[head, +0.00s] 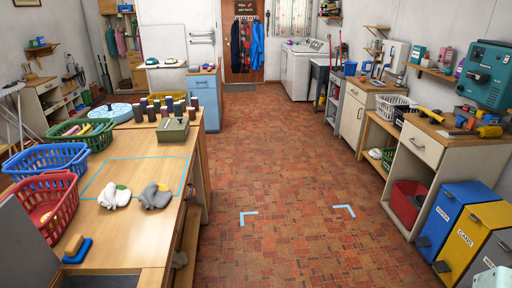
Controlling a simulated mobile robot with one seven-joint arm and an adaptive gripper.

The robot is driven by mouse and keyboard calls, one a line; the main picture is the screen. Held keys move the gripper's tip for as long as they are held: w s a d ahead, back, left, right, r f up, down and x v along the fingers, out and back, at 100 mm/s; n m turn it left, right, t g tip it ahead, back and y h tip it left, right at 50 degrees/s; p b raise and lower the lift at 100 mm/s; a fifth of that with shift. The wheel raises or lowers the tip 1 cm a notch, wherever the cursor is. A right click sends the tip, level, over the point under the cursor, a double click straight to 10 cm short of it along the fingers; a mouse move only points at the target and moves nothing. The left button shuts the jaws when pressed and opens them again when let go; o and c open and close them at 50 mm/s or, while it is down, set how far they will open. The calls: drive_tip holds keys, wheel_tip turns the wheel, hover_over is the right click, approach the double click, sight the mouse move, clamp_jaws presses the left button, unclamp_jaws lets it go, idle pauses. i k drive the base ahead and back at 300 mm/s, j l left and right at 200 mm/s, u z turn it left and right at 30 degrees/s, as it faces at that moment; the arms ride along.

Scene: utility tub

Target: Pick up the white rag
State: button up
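A crumpled white rag (115,197) lies on the wooden workbench (128,235) at the left, near the front edge of a blue taped outline. A yellow-green patch shows at its top; I cannot tell whether it is part of the rag. A crumpled grey rag (154,196) lies just to its right, close beside it. My gripper is not in view.
Red (46,202), blue (47,159) and green (82,134) baskets line the bench's left side. A blue-handled brush (76,248) lies at the front. A greenish box (173,130) and several dark cylinders stand behind. The brick-patterned floor (290,180) is clear.

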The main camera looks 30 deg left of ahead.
sight(114, 196)
drive_tip(key=i+j+u, duration=0.1)
drive_tip(key=i+u, duration=1.55)
drive_tip(key=u, duration=0.15)
drive_tip(key=i+u, duration=0.15)
drive_tip(key=u, duration=0.25)
drive_tip(key=i+u, duration=0.15)
drive_tip(key=u, duration=0.25)
drive_tip(key=i+l+u, duration=0.15)
drive_tip(key=u, duration=0.25)
